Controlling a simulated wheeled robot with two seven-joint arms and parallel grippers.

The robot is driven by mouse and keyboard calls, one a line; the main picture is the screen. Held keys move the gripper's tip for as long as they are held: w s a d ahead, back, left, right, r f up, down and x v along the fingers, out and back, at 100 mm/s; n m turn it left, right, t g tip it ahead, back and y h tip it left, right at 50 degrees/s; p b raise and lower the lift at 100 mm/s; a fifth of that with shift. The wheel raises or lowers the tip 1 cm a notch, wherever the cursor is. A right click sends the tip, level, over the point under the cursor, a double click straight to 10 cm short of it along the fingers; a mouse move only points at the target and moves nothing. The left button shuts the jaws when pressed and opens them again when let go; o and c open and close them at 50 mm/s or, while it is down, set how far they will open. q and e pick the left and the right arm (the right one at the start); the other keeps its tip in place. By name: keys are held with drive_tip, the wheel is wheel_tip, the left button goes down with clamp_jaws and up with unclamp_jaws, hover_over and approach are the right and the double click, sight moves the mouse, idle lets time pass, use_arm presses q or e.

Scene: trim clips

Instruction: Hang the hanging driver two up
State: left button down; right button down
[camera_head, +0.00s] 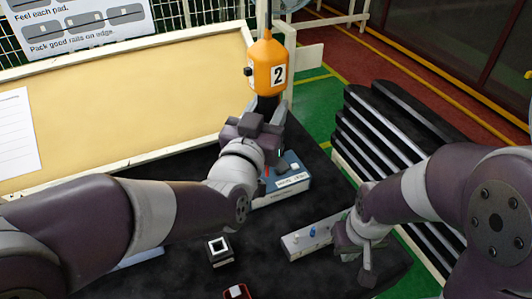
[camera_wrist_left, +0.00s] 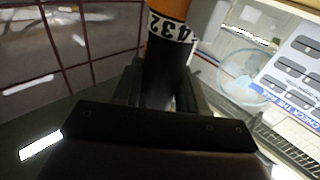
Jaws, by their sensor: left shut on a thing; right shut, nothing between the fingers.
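The hanging driver two (camera_head: 267,66) is an orange tool with a white label reading 2, upright near the top middle of the head view. A dark cord or rod rises from its top. My left gripper (camera_head: 265,112) is shut on its dark lower part. In the left wrist view the driver's black lower section (camera_wrist_left: 166,75) stands between the fingers, with orange above it and a white band with digits. My right gripper (camera_head: 367,262) is shut and empty, low over the table at the right, beside a grey fixture. Any hook above the driver is out of view.
A blue and white box (camera_head: 284,183) stands on the dark table below my left gripper. A grey strip (camera_head: 312,236) with small knobs, a black block (camera_head: 219,251) and a red item (camera_head: 236,292) lie nearer. Black rails (camera_head: 385,145) are stacked at right; a tan board (camera_head: 130,90) stands behind.

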use_arm(q)
drive_tip(key=shift+r+p, duration=0.95)
drive_tip(key=shift+r, duration=0.05)
drive_tip(key=shift+w, duration=0.1)
